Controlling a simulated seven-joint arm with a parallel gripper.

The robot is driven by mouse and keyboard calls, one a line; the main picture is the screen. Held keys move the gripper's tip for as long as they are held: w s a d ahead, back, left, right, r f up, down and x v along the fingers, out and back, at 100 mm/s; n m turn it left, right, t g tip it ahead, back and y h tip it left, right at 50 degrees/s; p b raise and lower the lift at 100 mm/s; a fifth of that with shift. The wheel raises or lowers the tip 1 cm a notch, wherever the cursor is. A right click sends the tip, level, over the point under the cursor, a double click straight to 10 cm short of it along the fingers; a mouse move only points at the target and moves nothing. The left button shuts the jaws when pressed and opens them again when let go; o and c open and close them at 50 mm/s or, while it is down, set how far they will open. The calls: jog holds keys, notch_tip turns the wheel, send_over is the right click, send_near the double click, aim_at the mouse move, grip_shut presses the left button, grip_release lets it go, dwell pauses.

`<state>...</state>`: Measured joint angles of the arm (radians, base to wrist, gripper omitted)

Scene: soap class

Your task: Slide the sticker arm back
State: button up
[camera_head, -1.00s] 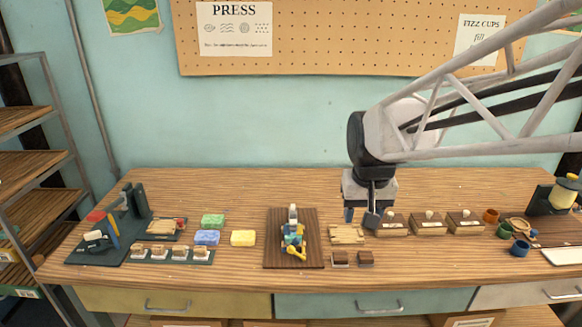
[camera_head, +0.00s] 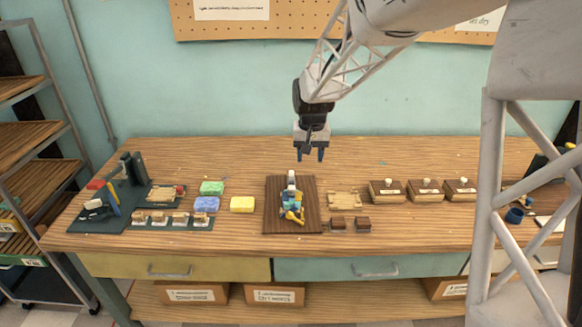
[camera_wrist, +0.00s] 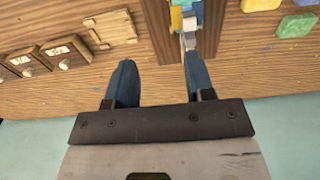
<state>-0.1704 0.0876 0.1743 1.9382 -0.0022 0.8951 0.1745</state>
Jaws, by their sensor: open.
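I cannot tell for certain which part is the sticker arm. A dark green stand (camera_head: 136,170) at the left of the bench has upright posts and a slanted blue and yellow piece (camera_head: 112,197). A small blue and yellow device (camera_head: 291,201) with a white top stands on a dark brown board (camera_head: 277,222) mid-bench. My gripper (camera_head: 311,155) is open and empty, pointing down above the bench behind the board. In the wrist view the gripper (camera_wrist: 158,62) has the device (camera_wrist: 184,16) at the top edge, beyond the right finger.
Green, blue and yellow soap blocks (camera_head: 242,204) lie left of the board. Several wooden boxes (camera_head: 388,191) with white knobs stand farther right. Bare bench (camera_head: 245,163) lies behind.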

send_over(292, 179)
jog(key=shift+g, duration=0.3)
notch_tip(292, 179, down, 8)
jog(key=shift+r, duration=0.2)
jog(key=shift+f, duration=0.1)
jog(key=shift+f, duration=3.8)
grip_shut()
